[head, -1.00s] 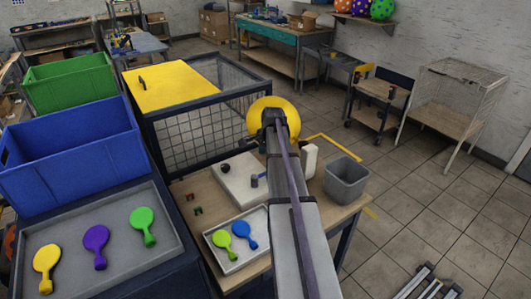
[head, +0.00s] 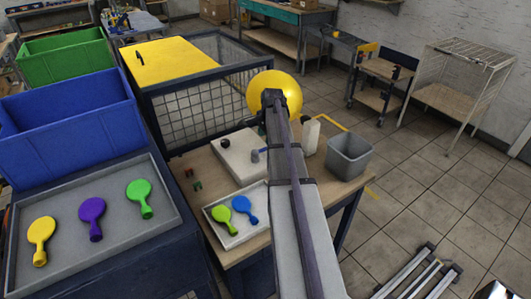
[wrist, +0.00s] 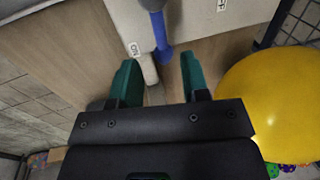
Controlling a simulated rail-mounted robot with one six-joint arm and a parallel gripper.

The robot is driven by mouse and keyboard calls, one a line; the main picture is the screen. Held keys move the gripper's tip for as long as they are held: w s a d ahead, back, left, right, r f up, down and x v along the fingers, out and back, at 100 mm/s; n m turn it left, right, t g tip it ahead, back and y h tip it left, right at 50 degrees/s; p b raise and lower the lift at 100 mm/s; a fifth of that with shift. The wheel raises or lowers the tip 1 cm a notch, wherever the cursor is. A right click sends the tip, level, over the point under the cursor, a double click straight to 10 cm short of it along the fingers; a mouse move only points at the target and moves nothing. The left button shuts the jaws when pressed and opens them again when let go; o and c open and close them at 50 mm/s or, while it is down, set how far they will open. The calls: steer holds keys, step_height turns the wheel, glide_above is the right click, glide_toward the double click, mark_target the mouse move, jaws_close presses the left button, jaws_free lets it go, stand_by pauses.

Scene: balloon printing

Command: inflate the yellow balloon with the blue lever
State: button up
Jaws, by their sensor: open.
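The yellow balloon (head: 283,88) is round and swollen, behind the end of my arm in the head view. It fills the right of the wrist view (wrist: 275,100). The blue lever (wrist: 161,38) hangs from the white machine (wrist: 203,17) and lies just ahead of my gripper (wrist: 158,65), in line with the gap between its teal fingers. The fingers are apart and nothing is held. In the head view the white machine (head: 238,160) sits on the wooden table with the lever (head: 263,151) beside my arm; my arm hides my gripper's fingertips there.
A tray (head: 225,238) with green and blue balloons lies at the table's front. A grey bin (head: 348,157) and a white bottle (head: 310,136) stand to the right. A grey tray (head: 68,198) with yellow, purple and green balloons is at left. A mesh cage (head: 200,110) stands behind.

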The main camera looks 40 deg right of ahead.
mark_target(265, 148)
steer(key=f+b, duration=0.2)
steer(key=f, duration=0.1)
steer(key=w+f+b, duration=0.1)
steer(key=f+b, duration=0.1)
steer(key=f, duration=0.1)
steer(key=shift+w+d+f, duration=0.1)
steer(key=shift+f, duration=0.1)
steer(key=shift+r, duration=0.1)
steer(key=shift+r, duration=0.1)
steer(key=shift+c, duration=0.3)
jaws_close()
